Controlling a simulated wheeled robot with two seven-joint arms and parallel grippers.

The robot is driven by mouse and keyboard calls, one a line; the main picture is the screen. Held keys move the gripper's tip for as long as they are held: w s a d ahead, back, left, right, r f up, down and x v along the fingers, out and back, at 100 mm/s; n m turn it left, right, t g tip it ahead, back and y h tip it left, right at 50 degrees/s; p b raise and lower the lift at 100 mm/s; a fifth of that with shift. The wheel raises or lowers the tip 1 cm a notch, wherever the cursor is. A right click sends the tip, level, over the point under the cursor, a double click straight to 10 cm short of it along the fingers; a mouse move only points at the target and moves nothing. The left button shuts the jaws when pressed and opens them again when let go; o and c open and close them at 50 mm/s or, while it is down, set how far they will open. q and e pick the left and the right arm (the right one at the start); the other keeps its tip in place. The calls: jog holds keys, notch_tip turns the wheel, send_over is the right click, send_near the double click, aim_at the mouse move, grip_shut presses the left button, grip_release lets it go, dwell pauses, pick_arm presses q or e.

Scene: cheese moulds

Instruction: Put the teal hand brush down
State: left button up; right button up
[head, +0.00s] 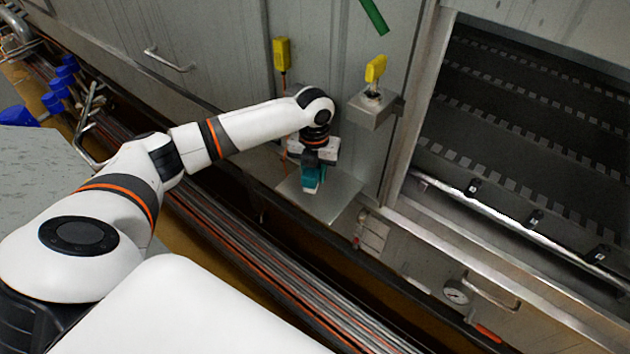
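My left arm reaches in from the left, and its gripper (313,166) points down over a small flat metal shelf (338,200). The teal hand brush (313,179) is directly below the gripper, between its fingers, which look shut on it. Gripper and arm hide the top of the brush. The brush is over the left part of the shelf; I cannot tell whether its underside touches the plate. My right gripper is not in view.
A metal bracket (368,112) with a yellow-headed item (375,70) juts out right of the gripper. Another yellow item (281,54) hangs on the wall. A dark machine opening (530,130) lies at right. The shelf's right part is bare. Pipes (260,260) run below.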

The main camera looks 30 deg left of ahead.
pick_arm(q)
jog(key=shift+f, duration=2.3)
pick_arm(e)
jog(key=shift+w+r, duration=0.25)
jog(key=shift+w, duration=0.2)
pick_arm(q)
jog(key=shift+f, duration=0.15)
jog(key=o, duration=0.9)
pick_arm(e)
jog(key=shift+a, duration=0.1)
pick_arm(q)
jog(key=shift+r, duration=0.2)
notch_tip(320, 180, up, 12)
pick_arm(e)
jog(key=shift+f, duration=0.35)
